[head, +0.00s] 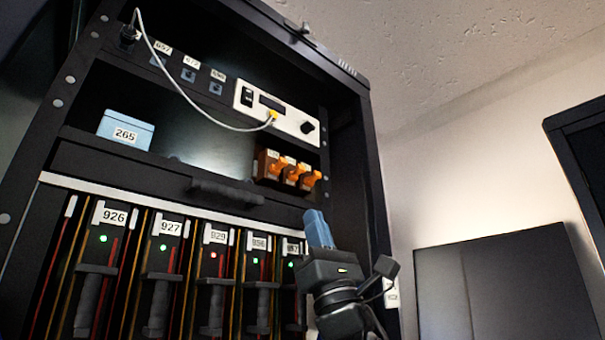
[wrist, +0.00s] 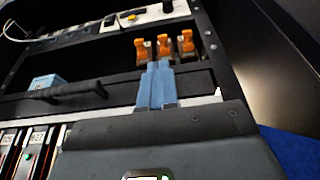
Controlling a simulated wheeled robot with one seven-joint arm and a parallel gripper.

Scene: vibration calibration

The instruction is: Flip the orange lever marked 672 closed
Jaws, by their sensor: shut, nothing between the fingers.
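Several orange levers (head: 291,174) stand side by side on a brown block at the right end of the rack's middle shelf. They also show in the wrist view (wrist: 164,47), upright, just beyond my fingertips. I cannot read a 672 mark on any of them; the labels there are too small or hidden. My gripper (head: 318,228), with blue fingers, is shut and empty. In the head view it is below and right of the levers, in front of the rack. In the wrist view its fingertips (wrist: 159,66) point at the levers and overlap the lower part of the block.
A blue box (head: 126,131) marked 265 sits on the same shelf at left. A white panel (head: 277,113) with a cable is above. A drawer handle (head: 226,191) juts out below the shelf. Numbered modules (head: 162,270) with handles fill the lower rack. The right side is free.

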